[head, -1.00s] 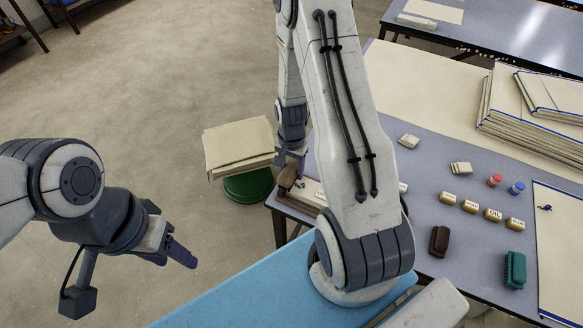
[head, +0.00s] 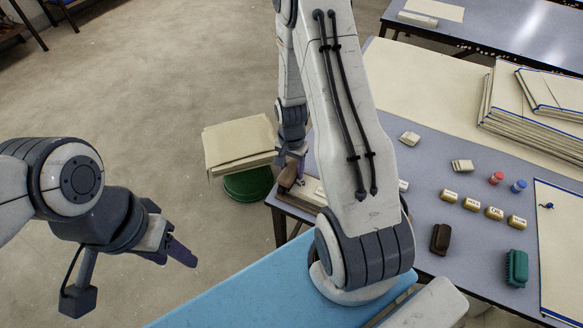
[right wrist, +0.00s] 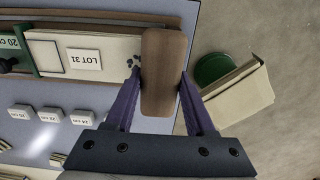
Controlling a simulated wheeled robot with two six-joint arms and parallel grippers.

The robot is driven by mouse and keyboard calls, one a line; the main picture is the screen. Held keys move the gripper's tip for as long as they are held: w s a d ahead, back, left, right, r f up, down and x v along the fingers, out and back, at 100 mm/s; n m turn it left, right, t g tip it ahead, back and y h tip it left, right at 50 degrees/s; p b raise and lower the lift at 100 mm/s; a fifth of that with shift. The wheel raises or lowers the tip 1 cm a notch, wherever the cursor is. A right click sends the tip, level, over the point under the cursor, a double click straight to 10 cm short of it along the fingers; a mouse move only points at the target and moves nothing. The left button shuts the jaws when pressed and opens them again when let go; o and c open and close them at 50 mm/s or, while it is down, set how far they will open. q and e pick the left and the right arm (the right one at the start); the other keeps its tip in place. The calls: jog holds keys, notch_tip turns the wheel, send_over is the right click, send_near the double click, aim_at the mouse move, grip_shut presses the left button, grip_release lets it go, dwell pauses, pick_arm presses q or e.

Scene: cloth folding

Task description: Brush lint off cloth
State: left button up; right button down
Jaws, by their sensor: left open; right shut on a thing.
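My right gripper (right wrist: 160,92) is shut on a brown wooden brush (right wrist: 163,62), with a purple finger on each side of it. The brush is over the edge of a pale cloth (right wrist: 112,42) with a "LOT 31" label; a few dark specks of lint (right wrist: 133,62) show right beside the brush. I cannot tell whether its bristles touch the cloth. In the head view the brush (head: 287,178) is at the table's left end, and my right arm hides much of the cloth (head: 309,190). My left gripper (head: 182,252) is open and empty over the floor.
A green round bin (head: 248,186) with folded pale cloth (head: 238,143) stands beyond the table's left edge. A brown brush (head: 440,239), a green brush (head: 516,268), several labelled tins (head: 494,213) and a bordered cloth (head: 560,250) lie on the table (head: 455,270). Cloth stacks (head: 530,115) are at the back.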

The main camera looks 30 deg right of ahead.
jog(key=shift+f+b, duration=0.3)
jog(key=shift+f, duration=0.2)
jog(key=shift+s, duration=0.1)
